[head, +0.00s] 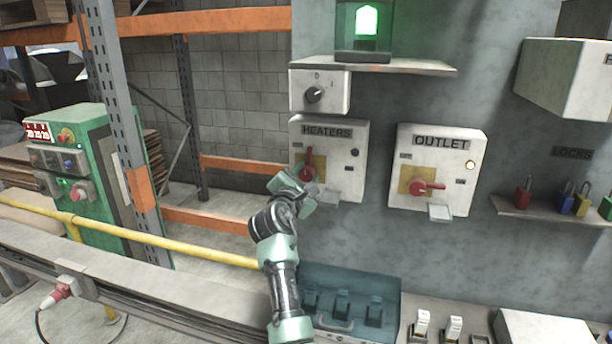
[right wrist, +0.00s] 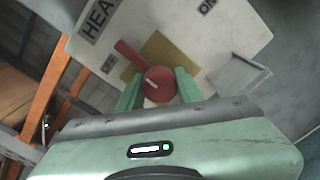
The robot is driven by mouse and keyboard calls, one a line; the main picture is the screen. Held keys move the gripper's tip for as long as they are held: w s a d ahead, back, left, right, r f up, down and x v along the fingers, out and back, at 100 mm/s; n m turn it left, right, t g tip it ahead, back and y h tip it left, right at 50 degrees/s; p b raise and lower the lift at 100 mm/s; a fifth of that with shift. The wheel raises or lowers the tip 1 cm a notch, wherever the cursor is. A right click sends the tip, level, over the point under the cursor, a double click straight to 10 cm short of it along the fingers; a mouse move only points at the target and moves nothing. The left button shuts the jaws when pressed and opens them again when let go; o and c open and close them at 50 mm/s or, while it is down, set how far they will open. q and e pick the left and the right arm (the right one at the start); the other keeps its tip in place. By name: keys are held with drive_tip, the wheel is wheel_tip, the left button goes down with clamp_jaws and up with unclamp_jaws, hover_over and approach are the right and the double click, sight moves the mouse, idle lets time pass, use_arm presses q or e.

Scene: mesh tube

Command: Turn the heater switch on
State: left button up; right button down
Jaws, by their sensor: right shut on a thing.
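The heaters box (head: 343,135) is a white wall panel lettered HEATERS. Its red rotary switch (head: 309,157) sits on a yellow plate, with the handle pointing up in the head view. My right gripper (head: 299,181) is at the box's lower left. Its two green fingers (right wrist: 158,90) are shut on the round knob, one on each side. My left gripper is not in view.
The outlet box (head: 440,150) hangs to the right, its red handle pointing right. A small knob box (head: 333,93) is above. A shelf (head: 535,209) with padlocks is further right. A teal case (head: 350,283) lies below. A yellow rail (head: 150,236) runs at left.

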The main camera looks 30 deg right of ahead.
drive_tip(key=shift+m, duration=0.5)
drive_tip(key=m+b, duration=0.1)
drive_tip(key=m, duration=0.1)
drive_tip(key=shift+m, duration=0.3)
drive_tip(key=m+b, duration=0.3)
drive_tip(key=m, duration=0.2)
drive_tip(key=shift+r, duration=0.1)
drive_tip(key=m+b, duration=0.3)
drive_tip(key=m, duration=0.2)
drive_tip(key=shift+r+m+b, duration=0.1)
drive_tip(key=shift+m+b, duration=0.2)
drive_tip(key=shift+b, duration=0.1)
drive_tip(key=shift+r+m+b, duration=0.1)
drive_tip(key=shift+m+b, duration=0.8)
drive_tip(key=shift+m, duration=0.7)
drive_tip(key=shift+r, duration=0.1)
drive_tip(key=c, duration=1.1)
unclamp_jaws()
drive_tip(key=shift+o, duration=0.8)
drive_tip(key=shift+w+d+f, duration=0.1)
drive_tip(key=shift+d+f, duration=0.05)
drive_tip(key=shift+f, duration=0.1)
